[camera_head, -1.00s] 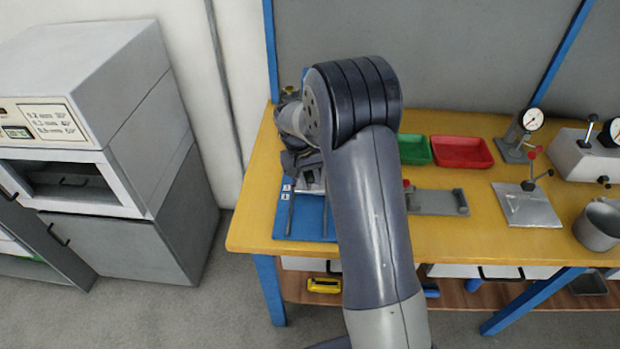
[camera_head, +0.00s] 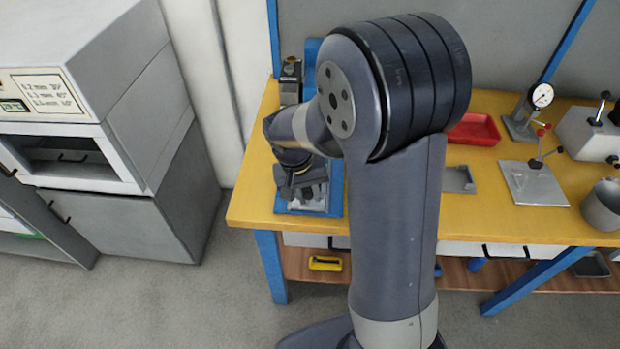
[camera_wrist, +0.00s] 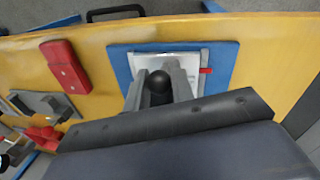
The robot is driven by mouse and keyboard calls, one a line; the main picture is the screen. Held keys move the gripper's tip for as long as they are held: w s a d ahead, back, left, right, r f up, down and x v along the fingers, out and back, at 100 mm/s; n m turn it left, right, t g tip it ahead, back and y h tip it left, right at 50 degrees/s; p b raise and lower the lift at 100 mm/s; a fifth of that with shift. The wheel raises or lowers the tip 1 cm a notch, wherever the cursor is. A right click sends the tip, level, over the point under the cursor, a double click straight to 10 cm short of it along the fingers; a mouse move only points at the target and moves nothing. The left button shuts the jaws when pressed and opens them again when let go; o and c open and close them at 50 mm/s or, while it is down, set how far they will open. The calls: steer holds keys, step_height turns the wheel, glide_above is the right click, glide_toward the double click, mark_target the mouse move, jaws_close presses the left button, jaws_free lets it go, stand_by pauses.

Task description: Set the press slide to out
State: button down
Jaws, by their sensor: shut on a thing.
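The blue press base (camera_head: 337,190) is at the left end of the table, partly hidden behind my arm. My gripper (camera_head: 300,188) is low over its front part. In the wrist view, my gripper (camera_wrist: 158,88) is shut on the round black knob (camera_wrist: 157,80) of the press slide, one finger on each side. The slide's pale metal plate (camera_wrist: 150,62) shows beyond the fingers, near the front edge of the base. In the head view the slide (camera_head: 312,205) is also near that edge. A small red mark (camera_wrist: 205,70) is beside the plate.
A red tray (camera_head: 474,129), a grey fixture (camera_head: 459,180) and a metal plate with a lever clamp (camera_head: 533,185) are to the right on the wooden table (camera_head: 480,216). A red block (camera_wrist: 64,66) lies beside the base. A grey cabinet (camera_head: 120,215) stands left, across a floor gap.

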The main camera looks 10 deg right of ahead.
steer(key=shift+s, duration=0.2)
steer(key=c, duration=1.5)
jaws_free()
steer(key=shift+s+a, duration=0.15)
steer(key=shift+c, duration=0.2)
step_height(320, 180, up, 11)
steer(key=a, duration=0.2)
steer(key=shift+f+p, duration=0.15)
steer(key=shift+p, duration=0.15)
steer(key=f, duration=0.3)
steer(key=d+f, duration=0.1)
steer(key=f, duration=0.3)
steer(key=d+f, duration=0.1)
steer(key=f, duration=0.2)
steer(key=shift+d+f+b, duration=0.1)
steer(key=shift+f+b, duration=0.25)
steer(key=shift+w+d, duration=0.1)
steer(key=shift+w, duration=0.4)
